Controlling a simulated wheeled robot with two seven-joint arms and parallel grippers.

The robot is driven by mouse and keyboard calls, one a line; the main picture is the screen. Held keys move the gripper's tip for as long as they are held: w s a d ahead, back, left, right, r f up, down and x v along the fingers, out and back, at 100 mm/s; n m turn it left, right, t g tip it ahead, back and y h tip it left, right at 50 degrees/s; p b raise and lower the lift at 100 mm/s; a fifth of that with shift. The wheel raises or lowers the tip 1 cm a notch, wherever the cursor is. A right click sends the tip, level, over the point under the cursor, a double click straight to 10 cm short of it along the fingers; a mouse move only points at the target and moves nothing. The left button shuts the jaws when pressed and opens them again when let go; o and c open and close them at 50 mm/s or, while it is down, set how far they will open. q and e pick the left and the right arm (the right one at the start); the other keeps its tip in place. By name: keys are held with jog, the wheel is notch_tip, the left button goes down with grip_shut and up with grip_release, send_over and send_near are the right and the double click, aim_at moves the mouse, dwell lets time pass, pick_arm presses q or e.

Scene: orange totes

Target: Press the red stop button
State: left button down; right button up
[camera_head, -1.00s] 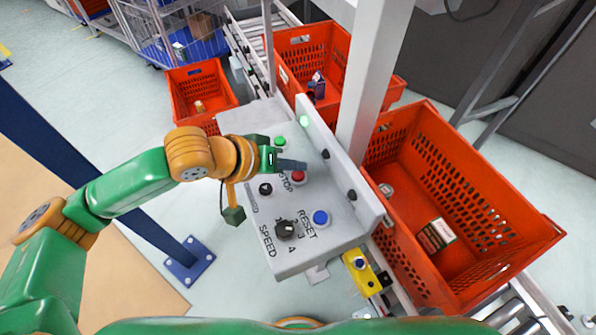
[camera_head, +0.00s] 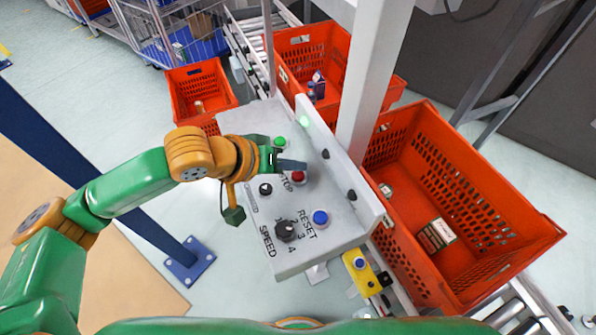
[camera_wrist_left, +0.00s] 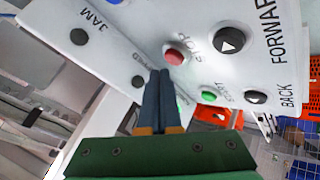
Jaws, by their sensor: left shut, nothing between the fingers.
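The red stop button (camera_head: 298,177) is on the grey control panel (camera_head: 335,215), beside the printed word STOP. It also shows in the left wrist view (camera_wrist_left: 175,56), just beyond the fingertips. My left gripper (camera_head: 304,166) is shut and empty, with its dark fingers together. In the head view its tips lie just above the button and overlap its upper edge. In the left wrist view the tips (camera_wrist_left: 159,72) appear a little short of the button. I cannot tell whether they touch. My right gripper is not in view.
The panel also has a green button (camera_head: 280,142), a black speed knob (camera_head: 286,230) and a blue reset button (camera_head: 320,217). A grey post (camera_head: 372,80) rises behind it. Orange totes (camera_head: 460,210) stand on the conveyor to the right.

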aim_at(294, 179)
pick_arm(q)
jog(key=shift+f, duration=0.1)
jog(key=shift+f, duration=0.3)
jog(key=shift+f, duration=0.45)
dwell(0.8)
jog(key=shift+r+p, duration=0.85)
jog(key=shift+p, duration=0.4)
notch_tip(294, 179, up, 5)
jog(key=p, duration=0.6)
jog(key=shift+r, duration=0.15)
